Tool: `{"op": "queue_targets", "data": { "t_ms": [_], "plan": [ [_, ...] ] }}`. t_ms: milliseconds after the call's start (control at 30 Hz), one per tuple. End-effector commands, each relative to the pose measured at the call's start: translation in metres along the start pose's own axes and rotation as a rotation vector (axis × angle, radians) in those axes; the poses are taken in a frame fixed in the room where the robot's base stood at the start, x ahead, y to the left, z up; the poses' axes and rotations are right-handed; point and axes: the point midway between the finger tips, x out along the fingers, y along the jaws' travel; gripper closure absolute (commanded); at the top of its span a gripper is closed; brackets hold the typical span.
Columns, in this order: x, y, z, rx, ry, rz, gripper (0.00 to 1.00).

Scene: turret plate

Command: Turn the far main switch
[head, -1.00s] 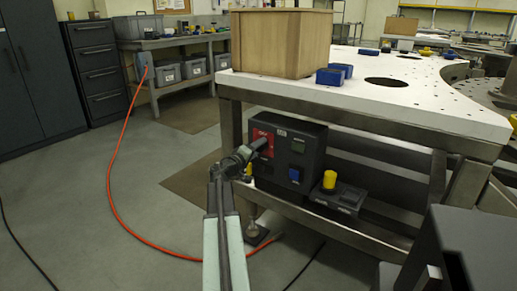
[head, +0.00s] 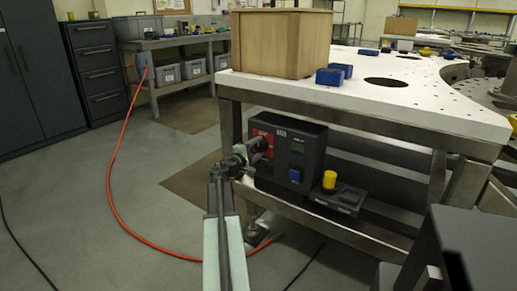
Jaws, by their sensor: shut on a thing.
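A dark control box (head: 312,151) is mounted under the near edge of the white-topped table. The main switch sits on its red plate (head: 261,134) at the box's left side. My gripper (head: 261,146) is at the red plate, shut on the switch's handle. The jaws and wrist hide most of the handle, so its exact angle cannot be told.
The box also bears a green-grey display (head: 297,146) and a blue socket (head: 294,175). A yellow button (head: 329,179) stands on a dark unit to the right. The table (head: 350,106) overhangs the box. A red hose (head: 112,190) crosses the open floor at left.

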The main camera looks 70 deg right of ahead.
Motion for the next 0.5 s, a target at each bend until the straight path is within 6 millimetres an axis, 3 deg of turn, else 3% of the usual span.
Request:
{"op": "queue_targets", "data": {
  "t_ms": [433, 467, 500],
  "plan": [
    [-0.0011, -0.0011, 0.0003, -0.010, -0.001, -0.002, 0.89],
    [-0.0011, -0.0011, 0.0003, -0.010, -0.001, -0.002, 0.45],
    [-0.0011, -0.0010, 0.0003, -0.010, -0.001, -0.002, 0.34]
  ]
}}
